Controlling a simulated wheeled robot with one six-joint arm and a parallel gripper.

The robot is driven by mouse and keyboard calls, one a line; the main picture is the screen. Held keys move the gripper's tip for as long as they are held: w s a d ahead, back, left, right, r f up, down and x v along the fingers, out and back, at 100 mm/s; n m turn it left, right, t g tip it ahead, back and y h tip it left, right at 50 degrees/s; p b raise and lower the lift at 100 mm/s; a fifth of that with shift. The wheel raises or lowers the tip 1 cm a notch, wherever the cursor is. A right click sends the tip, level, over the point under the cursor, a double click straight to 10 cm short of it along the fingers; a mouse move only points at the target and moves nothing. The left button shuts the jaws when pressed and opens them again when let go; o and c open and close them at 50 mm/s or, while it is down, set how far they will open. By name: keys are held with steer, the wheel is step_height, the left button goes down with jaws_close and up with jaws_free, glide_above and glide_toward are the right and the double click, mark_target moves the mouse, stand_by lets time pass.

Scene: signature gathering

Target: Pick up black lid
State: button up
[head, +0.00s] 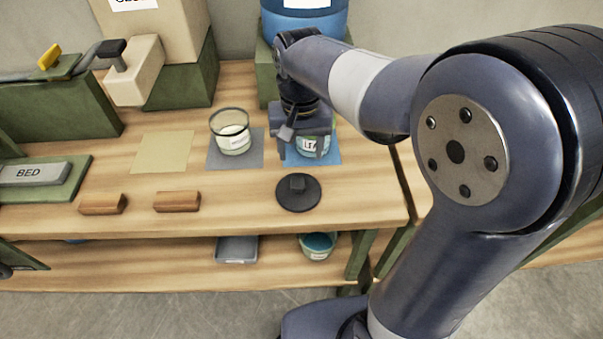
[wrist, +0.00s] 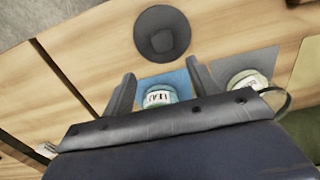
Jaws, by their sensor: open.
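The black lid (head: 298,194) is a round disc with a square knob, lying on the wooden bench near its front edge. It also shows in the wrist view (wrist: 162,36) at the top middle, beyond my fingertips. My gripper (head: 300,130) is open above the jar on the blue mat. In the wrist view its two fingers (wrist: 158,80) stand apart, with the labelled jar (wrist: 160,96) showing between them. In the head view that jar (head: 312,147) is partly hidden by my gripper. I cannot tell whether the fingers touch it. The lid is apart from my gripper.
A glass jar (head: 232,130) stands on a grey mat (head: 214,160) left of my gripper. Two wooden blocks (head: 177,202) (head: 102,204) lie along the bench front. A yellow mat (head: 162,153) is bare. A blue container (head: 305,22) stands behind my gripper. The bench around the lid is clear.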

glide_above(298, 182)
steer(key=f, duration=0.4)
steer(key=shift+w+d+f, duration=0.15)
steer(key=shift+d+f, duration=0.15)
steer(key=shift+f, duration=0.1)
steer(key=shift+a+f, duration=0.15)
steer(key=shift+f, duration=1.2)
steer(key=shift+a+f, duration=0.15)
steer(key=shift+f, duration=1.2)
steer(key=shift+c, duration=0.2)
steer(key=c, duration=1)
